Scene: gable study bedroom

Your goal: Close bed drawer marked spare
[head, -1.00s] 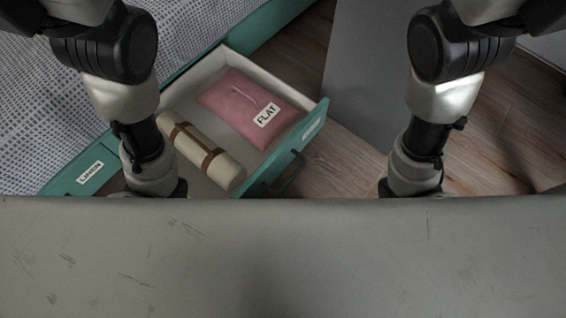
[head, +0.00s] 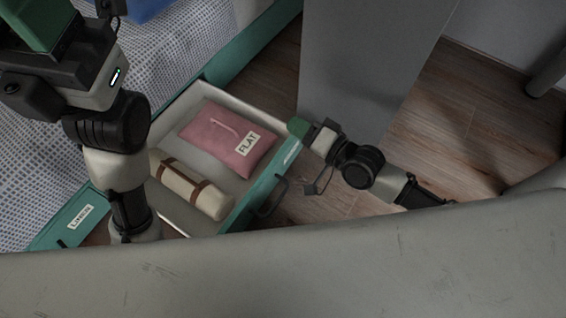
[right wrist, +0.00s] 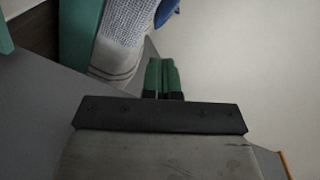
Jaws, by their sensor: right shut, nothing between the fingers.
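A teal bed drawer (head: 262,190) stands pulled open beside the bed, with a dark bar handle (head: 273,198) on its front. Its front label is too slanted to read. Inside lie a pink pouch labelled FLAT (head: 222,136) and a cream roll with brown straps (head: 190,186). My right gripper (head: 299,128) is at the far end of the drawer front; I cannot tell whether it touches. In the right wrist view its green fingers (right wrist: 162,77) are together and empty. My left gripper (head: 40,22) is at the top left over the bed, partly cut off.
A closed bed drawer labelled LINEN (head: 75,217) is to the left. A grey panel (head: 365,70) stands behind the open drawer. A blue item (head: 135,8) lies on the bed.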

